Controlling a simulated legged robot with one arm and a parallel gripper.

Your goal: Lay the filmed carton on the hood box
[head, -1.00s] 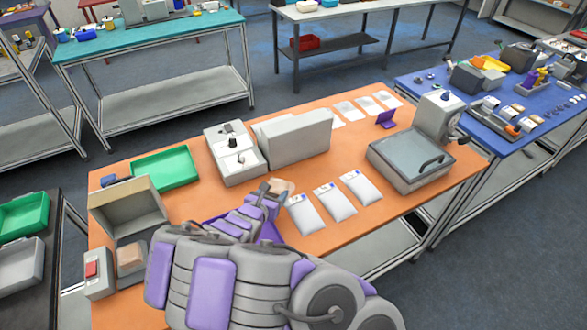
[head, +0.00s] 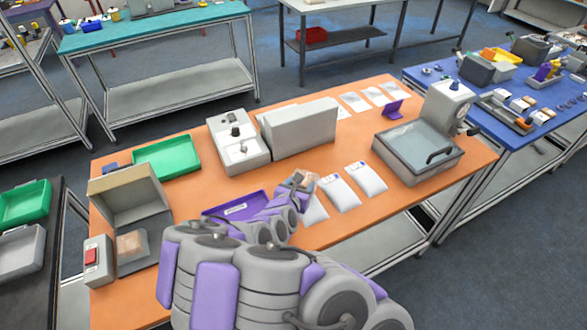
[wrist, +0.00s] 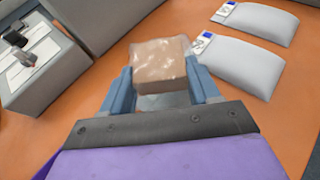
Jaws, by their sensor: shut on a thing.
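The filmed carton (wrist: 160,62) is a small brown block with whitish glossy patches. My gripper (wrist: 163,82) is shut on it, one blue-grey finger on each side. In the head view my gripper (head: 300,181) holds the carton over the orange table, beside the white pouches. A tan-grey box with a raised hood (head: 125,196) stands at the table's left end, with another brown block (head: 131,245) in front of it. A big grey box (head: 300,128) stands at the table's middle back. I cannot tell for sure which is the hood box.
White pouches (head: 366,178) lie right of my gripper; my arm partly covers one. A purple tray (head: 232,207) lies behind my arm, a green tray (head: 167,158) further back. A lidded grey machine (head: 418,150) stands right. A red-button box (head: 97,262) stands front left.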

